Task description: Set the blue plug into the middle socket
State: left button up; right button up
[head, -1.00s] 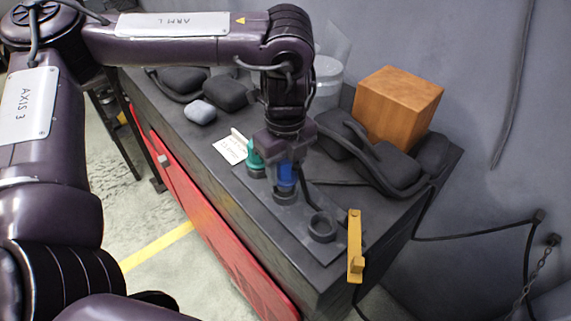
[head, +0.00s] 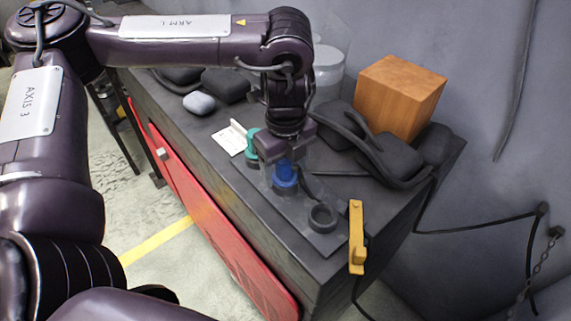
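The blue plug (head: 285,173) stands upright in the middle socket (head: 284,188) of the dark socket plate (head: 300,229). Its lower end is hidden by the socket rim. My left gripper (head: 286,172) points down over it, with its see-through fingers apart on either side of the plug; it looks open. A teal plug (head: 252,148) stands in the far socket, partly hidden by the gripper. The near socket (head: 322,217) is an empty dark ring. My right gripper is out of view.
A yellow bracket (head: 356,237) stands at the bench's near edge. An orange-brown block (head: 399,97) and dark padded shapes (head: 385,155) with a cable lie to the right. A white card (head: 230,139), a grey lump (head: 199,103) and a pale canister (head: 327,68) are behind.

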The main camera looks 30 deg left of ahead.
pick_arm(q)
jog(key=shift+r, duration=3.9)
jog(key=shift+d, duration=0.1)
